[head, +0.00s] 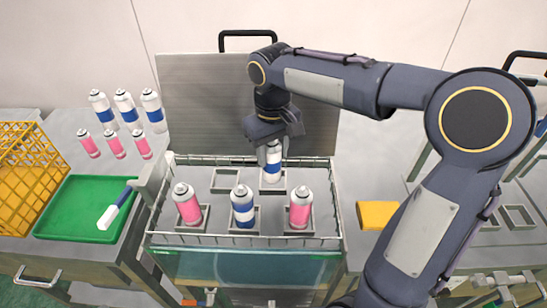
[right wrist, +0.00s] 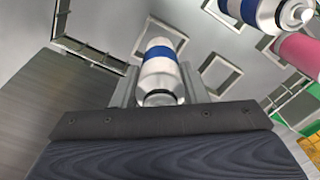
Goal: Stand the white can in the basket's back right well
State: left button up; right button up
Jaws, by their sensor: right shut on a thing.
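The white can (head: 272,165) with a blue band is upright in my right gripper (head: 270,150), at the basket's back right well (head: 272,188). The gripper is shut around the can's upper part from above. In the right wrist view the can (right wrist: 160,68) sits between the two fingers, with the well's frame (right wrist: 181,42) around its far end. I cannot tell whether its base touches the well floor. The wire basket (head: 160,222) holds a front row of two pink cans and a blue-banded white can (head: 243,207). My left gripper is not in view.
The back left well (head: 226,180) is empty. A pink can (head: 300,208) stands front right, close to the held can. Several cans stand on the left counter, by a green tray (head: 70,215) and a yellow crate (head: 25,165). A yellow block (head: 377,214) lies right.

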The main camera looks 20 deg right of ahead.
aim_at(272, 172)
jog(key=shift+s+f, duration=0.1)
jog(key=shift+f, duration=1.1)
jog(key=shift+f, duration=0.15)
jog(key=o, duration=1.3)
jog(key=shift+o, duration=0.2)
